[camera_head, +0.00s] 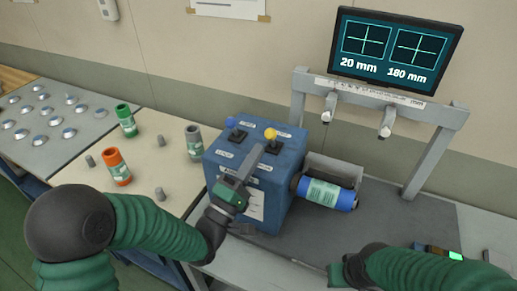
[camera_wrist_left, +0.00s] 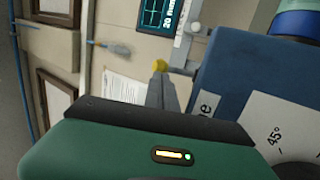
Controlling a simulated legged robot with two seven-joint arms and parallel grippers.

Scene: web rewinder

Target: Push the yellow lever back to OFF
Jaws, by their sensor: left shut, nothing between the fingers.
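The yellow lever (camera_head: 270,134) stands on top of the blue machine box (camera_head: 285,191), on the right of the two levers there. My left gripper (camera_head: 256,152) is shut and empty, its fingertips just in front of the yellow lever's knob. In the left wrist view the yellow knob (camera_wrist_left: 159,65) shows just beyond the shut fingertips (camera_wrist_left: 161,80). I cannot tell whether they touch it. The labels by the lever are too small to read. My right arm shows at the lower right, but its gripper's fingers are not clear.
A blue-knobbed lever (camera_head: 231,121) stands left of the yellow one. A blue roll (camera_head: 327,193) sticks out from the box's right side. Green, grey and orange spools (camera_head: 117,167) stand on the table at left. A metal frame (camera_head: 437,150) with a screen (camera_head: 394,45) rises behind.

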